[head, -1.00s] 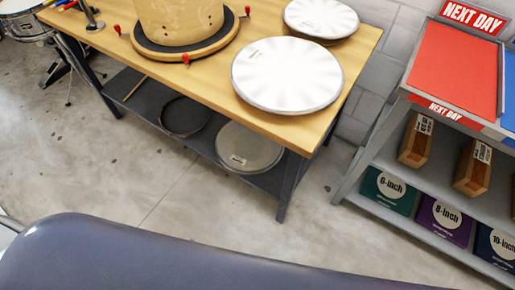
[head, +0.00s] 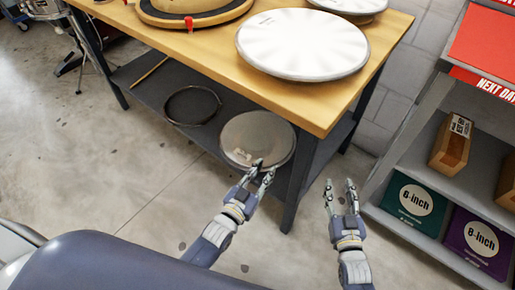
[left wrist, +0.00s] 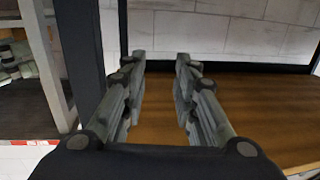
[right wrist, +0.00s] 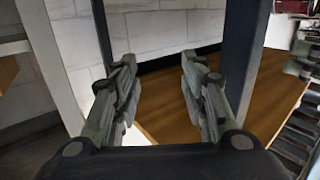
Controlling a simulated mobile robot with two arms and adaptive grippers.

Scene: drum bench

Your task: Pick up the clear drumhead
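The clear drumhead (head: 262,132), a greyish translucent disc with a pale label, lies on the bench's dark lower shelf near its right end. My left gripper (head: 264,170) is open and empty, its fingers overlapping the drumhead's front edge in the head view. I cannot tell whether they touch it. The left wrist view shows its two fingers apart (left wrist: 160,85). My right gripper (head: 340,187) is open and empty, right of the bench's front leg; its fingers are also apart in the right wrist view (right wrist: 160,85). I cannot make out the drumhead in either wrist view.
A thin dark hoop (head: 192,105) lies left of the drumhead on the lower shelf (head: 140,76). The bench leg (head: 297,180) stands between my grippers. White drumheads (head: 303,45) rest on the wooden top. A rack (head: 428,155) with boxes stands right.

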